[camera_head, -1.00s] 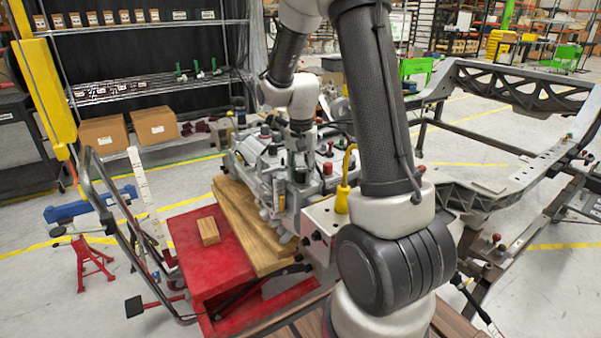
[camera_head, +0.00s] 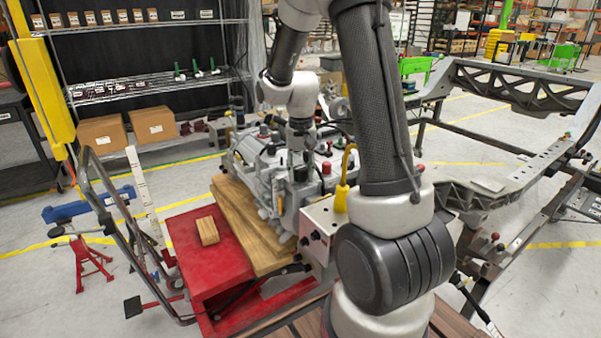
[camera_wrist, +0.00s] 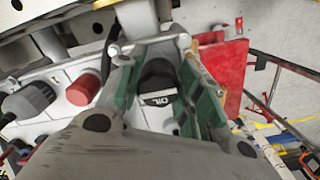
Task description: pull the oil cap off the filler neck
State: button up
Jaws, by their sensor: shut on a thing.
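The black oil cap (camera_wrist: 157,82), marked "OIL" in white, sits between the green-padded fingers of my gripper (camera_wrist: 160,96) in the wrist view. My gripper is shut on it. In the head view my gripper (camera_head: 300,150) points down at the top of the grey engine (camera_head: 258,165). The cap is too small and covered there to make out. The filler neck is hidden below the cap and fingers, so I cannot tell whether the cap still touches it.
A red cap (camera_wrist: 83,90) and a grey knob (camera_wrist: 28,102) stand beside my fingers. The engine rests on wooden boards (camera_head: 240,225) over a red cart (camera_head: 200,262). A yellow-handled tool (camera_head: 342,190) stands to the right. A metal chassis frame (camera_head: 490,190) lies further right.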

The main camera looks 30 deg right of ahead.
jog(key=shift+w+r, duration=0.1)
jog(key=shift+r, duration=1.95)
